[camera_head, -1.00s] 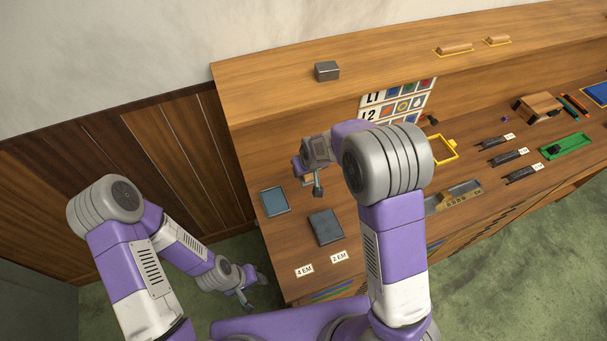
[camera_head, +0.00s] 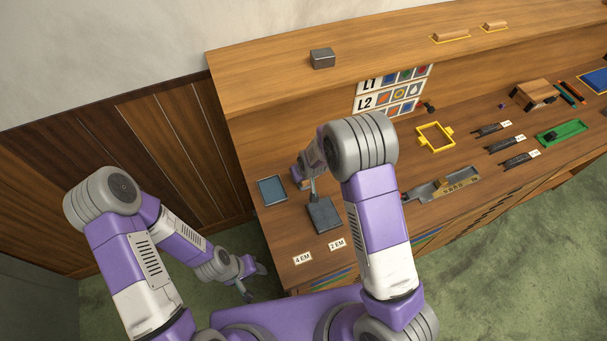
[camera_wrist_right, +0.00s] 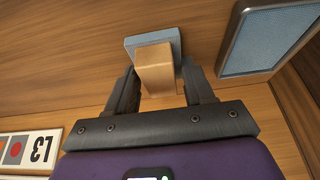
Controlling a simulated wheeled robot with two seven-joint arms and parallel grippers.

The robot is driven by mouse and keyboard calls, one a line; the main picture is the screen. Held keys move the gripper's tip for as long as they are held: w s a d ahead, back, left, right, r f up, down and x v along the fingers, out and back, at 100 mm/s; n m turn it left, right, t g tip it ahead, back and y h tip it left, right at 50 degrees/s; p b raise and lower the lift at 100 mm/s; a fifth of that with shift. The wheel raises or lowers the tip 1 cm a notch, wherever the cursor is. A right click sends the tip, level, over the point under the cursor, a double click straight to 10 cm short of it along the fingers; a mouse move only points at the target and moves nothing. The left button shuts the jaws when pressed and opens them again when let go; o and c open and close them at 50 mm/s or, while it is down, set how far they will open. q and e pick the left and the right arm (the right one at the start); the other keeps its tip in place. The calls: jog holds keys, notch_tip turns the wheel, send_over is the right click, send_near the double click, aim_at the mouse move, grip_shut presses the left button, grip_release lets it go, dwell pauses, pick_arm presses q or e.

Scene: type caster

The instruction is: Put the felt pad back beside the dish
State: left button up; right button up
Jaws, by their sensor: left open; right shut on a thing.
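The felt pad is a blue-grey pad (camera_wrist_right: 138,42) on a tan wooden block (camera_wrist_right: 155,70). My right gripper (camera_wrist_right: 158,88) is shut on the block, with the pad at its far end. In the head view my right gripper (camera_head: 303,180) is over the left end of the bench, right of the dish, and its arm hides much of it. The dish (camera_head: 272,189) is a shallow blue-grey tray with a raised rim. It also shows in the wrist view (camera_wrist_right: 226,42), to the right of the pad and apart from it. My left gripper (camera_head: 250,283) hangs open and empty below the bench front.
Labels (camera_head: 303,258) lie at the front edge. A metal composing tray (camera_head: 447,186), a yellow frame (camera_head: 436,137) and dark tools (camera_head: 505,144) stand further right. A grey block (camera_head: 322,58) sits on the upper shelf.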

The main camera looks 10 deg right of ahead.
jog(key=o, duration=0.6)
jog(key=shift+f, duration=0.2)
jog(key=shift+c, duration=0.2)
jog(key=o, duration=0.4)
jog(key=shift+o, duration=0.2)
jog(key=shift+r, duration=0.2)
jog(key=shift+r, duration=0.35)
jog(key=p+v, duration=0.1)
jog(key=v, duration=1)
jog(key=shift+s+r, duration=0.15)
jog(key=shift+r, duration=0.05)
jog(key=shift+d, duration=0.1)
